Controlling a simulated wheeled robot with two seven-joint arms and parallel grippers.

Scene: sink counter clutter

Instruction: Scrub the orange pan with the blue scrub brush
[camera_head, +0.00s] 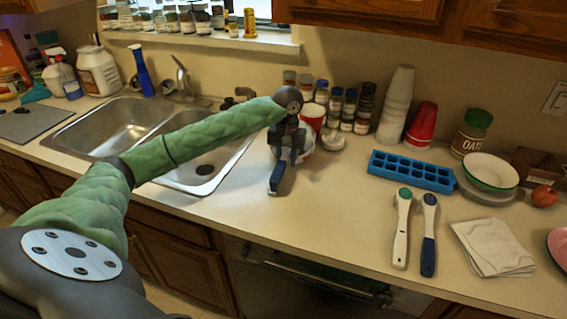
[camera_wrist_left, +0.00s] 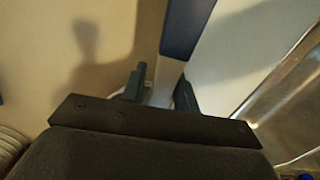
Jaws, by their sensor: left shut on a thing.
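My left gripper (camera_head: 287,150) is over the counter just right of the sink. It is shut on a blue-and-white handled tool that looks like the blue scrub brush (camera_head: 277,180). In the left wrist view the brush (camera_wrist_left: 187,25) shows a blue part and a white neck, which runs between the fingers of my left gripper (camera_wrist_left: 160,92). Its head cannot be made out. I cannot pick out an orange pan in either view. My right gripper is not in view.
The double sink (camera_head: 120,127) is left of the gripper. A red cup (camera_head: 314,112) and spice jars (camera_head: 349,108) stand behind it. A blue ice tray (camera_head: 412,170), two handled tools (camera_head: 428,235) and a white cloth (camera_head: 493,247) lie to the right. The front middle counter is clear.

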